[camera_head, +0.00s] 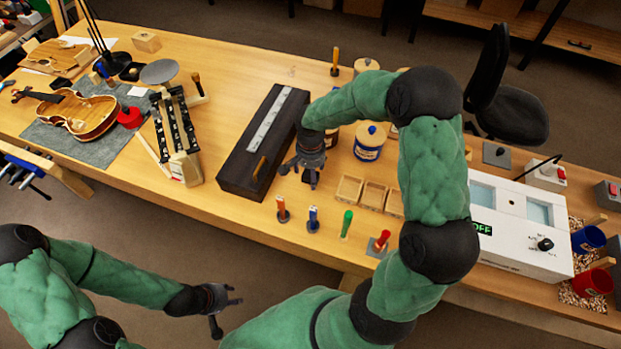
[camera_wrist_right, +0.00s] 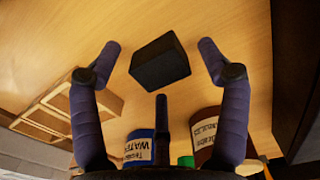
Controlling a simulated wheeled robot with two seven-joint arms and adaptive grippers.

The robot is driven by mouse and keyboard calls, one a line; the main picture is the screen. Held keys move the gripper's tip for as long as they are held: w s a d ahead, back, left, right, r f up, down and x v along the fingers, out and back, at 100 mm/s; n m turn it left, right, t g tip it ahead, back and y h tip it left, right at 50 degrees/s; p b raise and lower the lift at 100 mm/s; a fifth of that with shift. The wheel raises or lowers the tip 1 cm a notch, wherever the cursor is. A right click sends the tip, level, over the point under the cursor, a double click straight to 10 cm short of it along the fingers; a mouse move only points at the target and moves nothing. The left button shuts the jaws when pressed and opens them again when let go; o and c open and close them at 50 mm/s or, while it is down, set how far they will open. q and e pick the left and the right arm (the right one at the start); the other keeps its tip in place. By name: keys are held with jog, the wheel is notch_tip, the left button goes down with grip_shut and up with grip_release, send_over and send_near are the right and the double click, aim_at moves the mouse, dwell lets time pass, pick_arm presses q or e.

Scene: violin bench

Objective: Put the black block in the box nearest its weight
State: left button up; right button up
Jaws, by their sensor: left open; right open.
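The black block (camera_wrist_right: 160,62) lies on the wooden tabletop in the right wrist view, between the spread fingers of my right gripper and apart from them. In the head view my right gripper (camera_head: 304,172) is open above the table and mostly hides the block. Small open wooden boxes stand in a row just right of it: a left one (camera_head: 348,189), a middle one (camera_head: 374,196) and a right one (camera_head: 394,204) partly hidden by my arm. Boxes (camera_wrist_right: 55,105) also show at the left of the right wrist view. My left gripper (camera_head: 218,300) is open and empty, off the table's front edge.
A long dark block with a metal strip (camera_head: 236,165) lies left of my right gripper. Jars, one labelled blue (camera_head: 369,142), stand behind the boxes. Several coloured-handled tools (camera_head: 347,222) stand along the front edge. A violin (camera_head: 85,115) lies far left; a white device (camera_head: 517,245) stands right.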

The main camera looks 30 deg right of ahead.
jog(key=c, duration=1.5)
notch_tip(320, 180, up, 10)
jog(key=p, duration=0.3)
jog(key=a+f+n, duration=0.2)
jog(key=a+n, duration=0.1)
jog(key=a+f+n, duration=0.2)
jog(key=a+n, duration=0.1)
jog(key=a+f+n, duration=0.2)
jog(key=a+n, duration=0.1)
jog(key=n, duration=0.1)
jog(key=shift+w+a, duration=0.1)
jog(key=shift+a, duration=0.3)
